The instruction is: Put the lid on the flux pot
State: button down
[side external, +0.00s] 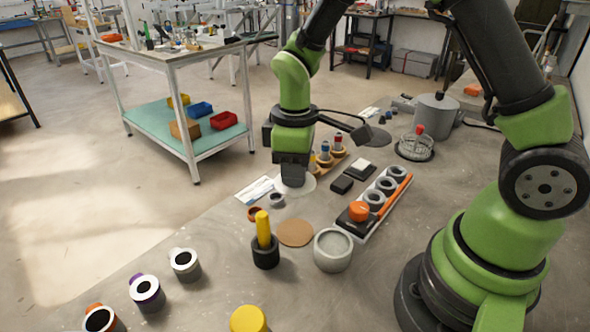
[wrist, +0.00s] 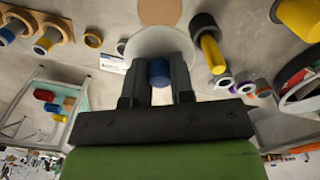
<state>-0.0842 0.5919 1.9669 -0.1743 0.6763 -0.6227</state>
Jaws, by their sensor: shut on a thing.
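The lid is a pale, flat disc (side external: 303,187) with a blue knob (wrist: 158,73). My gripper (side external: 293,180) points down and is shut on the blue knob; in the wrist view the two fingers (wrist: 158,80) stand on either side of it. The disc spreads beyond the fingertips in the wrist view (wrist: 160,42). I cannot tell whether it touches the table. The flux pot appears to be the round, pale grey, open-topped pot (side external: 333,252) in front of my gripper in the side view. It stands upright, apart from the lid, and is not seen in the wrist view.
A brown round mat (side external: 295,233) lies bare beside the pot. A black holder with a yellow handle (side external: 265,245) stands to its left. A tray with grey rings (side external: 378,200) lies right of my gripper. A wooden rack (side external: 325,165) stands behind. Several small jars (side external: 185,264) stand front left.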

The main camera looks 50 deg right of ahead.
jog(key=shift+s+a+f, duration=0.1)
jog(key=shift+s+f, duration=0.95)
jog(key=shift+s, duration=0.45)
jog(key=shift+s+a+f, duration=0.1)
jog(key=shift+s+f, duration=1)
jog(key=shift+s, duration=0.4)
jog(key=shift+s+a+f, duration=0.1)
jog(key=shift+s+f, duration=0.95)
jog(key=shift+s, duration=0.45)
jog(key=shift+f, duration=0.2)
jog(key=shift+f, duration=0.5)
jog(key=c, duration=0.8)
grip_release()
jog(key=shift+o, duration=0.3)
jog(key=shift+r, duration=0.15)
jog(key=shift+r, duration=0.65)
